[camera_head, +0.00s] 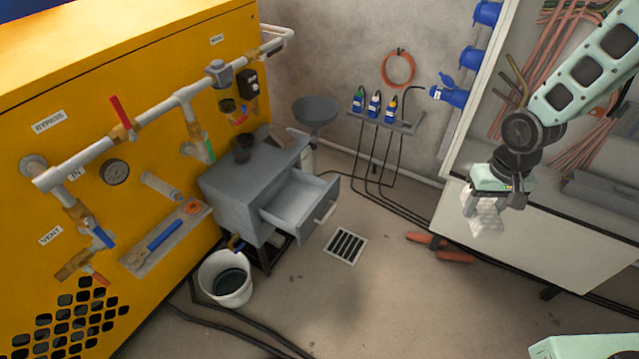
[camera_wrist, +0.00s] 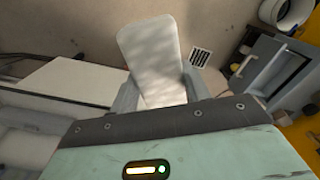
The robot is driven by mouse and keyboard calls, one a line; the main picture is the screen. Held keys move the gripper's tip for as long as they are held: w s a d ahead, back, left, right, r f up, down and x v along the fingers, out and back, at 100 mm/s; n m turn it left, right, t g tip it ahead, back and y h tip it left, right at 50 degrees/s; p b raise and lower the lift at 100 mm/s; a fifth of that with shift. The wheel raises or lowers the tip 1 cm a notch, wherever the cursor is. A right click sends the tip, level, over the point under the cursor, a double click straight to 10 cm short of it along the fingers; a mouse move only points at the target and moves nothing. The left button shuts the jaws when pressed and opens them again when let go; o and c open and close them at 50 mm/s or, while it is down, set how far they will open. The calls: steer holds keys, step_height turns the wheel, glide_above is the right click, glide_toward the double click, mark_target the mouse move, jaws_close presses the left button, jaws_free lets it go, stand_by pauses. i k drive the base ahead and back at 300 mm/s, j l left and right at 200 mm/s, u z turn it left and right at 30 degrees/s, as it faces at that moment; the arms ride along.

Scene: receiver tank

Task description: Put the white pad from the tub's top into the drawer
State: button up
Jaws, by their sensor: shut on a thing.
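The white pad (camera_head: 485,214) hangs from my gripper (camera_head: 492,192) at the right of the head view, in front of the pale bench. My gripper is shut on it. In the wrist view the pad (camera_wrist: 153,55) stands out between the two fingers (camera_wrist: 158,98). The grey drawer (camera_head: 298,199) is pulled out from the grey cabinet (camera_head: 240,190), and its inside looks empty. It also shows at the right of the wrist view (camera_wrist: 272,72). My gripper is well apart from the drawer, to its right. I cannot make out which thing is the tub.
A white bucket (camera_head: 226,279) stands on the floor before the cabinet. Orange-handled things (camera_head: 440,246) and dark hoses lie on the floor. A bottle rack (camera_head: 385,122) stands by the wall. The floor around the drain grate (camera_head: 345,245) is clear.

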mark_target(298, 206)
steer(key=i+j, duration=0.25)
steer(key=j, duration=0.2)
steer(key=i+j+u, duration=0.1)
steer(key=j, duration=0.4)
steer(key=i+j, duration=0.35)
steer(key=i+j+u, duration=0.1)
steer(key=i+j, duration=0.15)
steer(key=j, duration=0.3)
